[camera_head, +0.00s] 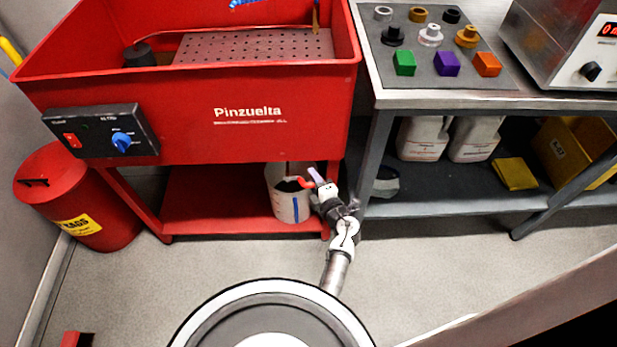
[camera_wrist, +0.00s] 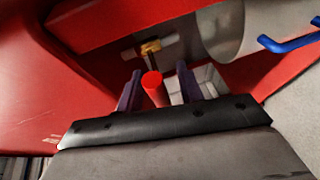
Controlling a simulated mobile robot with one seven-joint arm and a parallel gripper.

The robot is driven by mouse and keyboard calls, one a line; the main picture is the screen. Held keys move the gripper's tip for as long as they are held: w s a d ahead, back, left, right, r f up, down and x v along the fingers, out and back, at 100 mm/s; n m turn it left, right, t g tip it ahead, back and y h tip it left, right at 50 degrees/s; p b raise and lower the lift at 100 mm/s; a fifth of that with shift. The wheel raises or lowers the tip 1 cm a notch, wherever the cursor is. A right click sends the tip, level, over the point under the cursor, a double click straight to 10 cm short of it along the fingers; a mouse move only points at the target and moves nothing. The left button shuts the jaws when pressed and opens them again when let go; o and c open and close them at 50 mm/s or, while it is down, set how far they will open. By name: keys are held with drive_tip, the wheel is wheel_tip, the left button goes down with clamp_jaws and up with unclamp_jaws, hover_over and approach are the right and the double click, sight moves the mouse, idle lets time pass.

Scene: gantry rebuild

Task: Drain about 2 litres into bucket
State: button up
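A whitish bucket (camera_head: 283,206) with a blue upright stripe stands on the red lower shelf under the washer basin. Its mouth looks dark inside; I cannot read the liquid level. A pale rounded body with a blue bar, apparently the bucket (camera_wrist: 225,28), shows at the wrist view's upper right. A red valve handle (camera_wrist: 153,86) points toward my gripper, with a brass fitting (camera_wrist: 150,47) behind it. My gripper (camera_wrist: 158,82) is open, its purple fingers on either side of the handle with gaps visible. In the head view, my gripper (camera_head: 312,182) is beside the bucket's upper right.
The red washer basin (camera_head: 190,85) overhangs the shelf (camera_head: 215,200). A grey bench (camera_head: 450,205) stands close on the right, with white containers (camera_head: 424,138) on its lower shelf. A red drum (camera_head: 75,195) stands left.

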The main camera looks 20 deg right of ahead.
drive_tip(key=shift+w, duration=0.15)
clamp_jaws()
idle(0.4)
drive_tip(key=f+m, duration=0.1)
drive_tip(key=f+m+t+b, duration=0.1)
drive_tip(key=shift+a+f+m, duration=0.2)
drive_tip(key=shift+m, duration=0.1)
drive_tip(key=shift+a+f+m+t+y, duration=0.1)
drive_tip(key=shift+f+m+t+y, duration=0.05)
drive_tip(key=shift+m+t+y, duration=0.2)
unclamp_jaws()
